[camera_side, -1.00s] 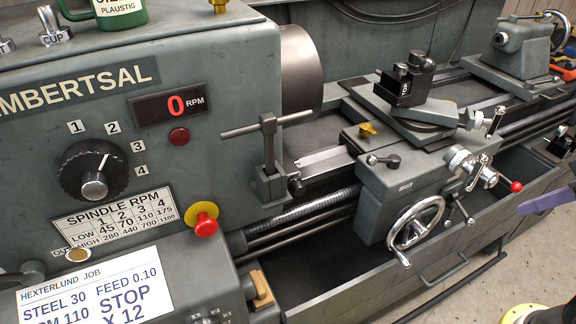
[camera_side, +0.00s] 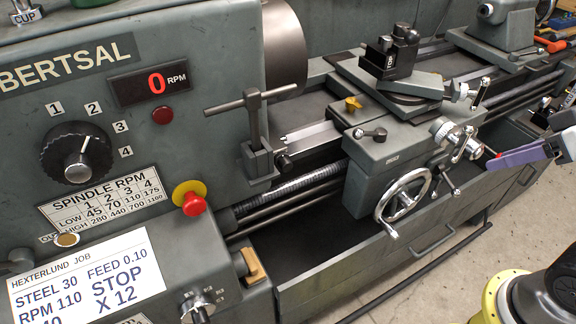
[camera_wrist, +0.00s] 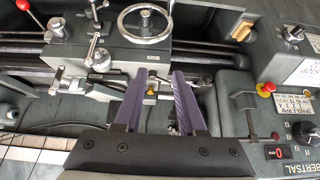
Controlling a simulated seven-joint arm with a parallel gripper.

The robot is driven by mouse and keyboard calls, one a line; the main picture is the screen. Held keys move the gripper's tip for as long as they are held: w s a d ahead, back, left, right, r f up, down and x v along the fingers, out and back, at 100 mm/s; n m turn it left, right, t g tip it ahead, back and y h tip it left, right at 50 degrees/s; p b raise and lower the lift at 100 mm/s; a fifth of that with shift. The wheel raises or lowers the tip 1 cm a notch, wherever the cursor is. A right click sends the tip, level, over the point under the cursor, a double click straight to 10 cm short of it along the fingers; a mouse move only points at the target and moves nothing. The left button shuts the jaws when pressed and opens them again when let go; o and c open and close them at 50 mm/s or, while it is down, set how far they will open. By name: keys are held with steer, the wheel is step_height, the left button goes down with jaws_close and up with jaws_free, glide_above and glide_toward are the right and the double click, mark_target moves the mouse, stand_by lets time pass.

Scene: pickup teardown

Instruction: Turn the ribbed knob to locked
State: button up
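A black knob with a ribbed rim (camera_side: 77,153) sits on the headstock among the numbers 1 to 4, its white pointer up and slightly right. It also shows at the right edge of the wrist view (camera_wrist: 304,131). A smaller dark knob (camera_side: 198,308) with a silver face is low on the front, also in the wrist view (camera_wrist: 294,33); its markings are too small to read. I see no readable "locked" label. My gripper (camera_wrist: 161,74) has two purple fingers spread apart, with nothing held. In the side view it (camera_side: 517,157) is at the right, beyond the carriage, away from both knobs.
A chuck key (camera_side: 250,102) sticks up near the chuck (camera_side: 285,45). A red stop button (camera_side: 193,203) sits below the speed panel.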

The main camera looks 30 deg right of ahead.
steer(key=o, duration=0.4)
steer(key=w+r+t, duration=0.1)
steer(key=w, duration=0.1)
steer(key=w+r+t, duration=0.1)
steer(key=w+r, duration=0.1)
steer(key=w+a+r+t, duration=0.1)
steer(key=w+r, duration=0.1)
steer(key=shift+r+m+t+y, duration=0.15)
steer(key=shift+m+t+y, duration=0.15)
steer(key=shift+m, duration=0.1)
steer(key=shift+c, duration=0.2)
steer(key=w+a+r+m+t+h, duration=0.1)
steer(key=w+a+r+m+t, duration=0.15)
steer(key=w, duration=0.65)
steer(key=w+a+r+m+t+h, duration=0.15)
steer(key=w+t, duration=0.25)
steer(key=w, duration=0.6)
steer(key=n+y, duration=0.2)
steer(key=n, duration=0.5)
glide_toward(288, 168)
steer(key=shift+t, duration=0.45)
steer(key=w, duration=0.9)
steer(key=shift+w+f, duration=0.3)
steer(key=shift+f, duration=0.05)
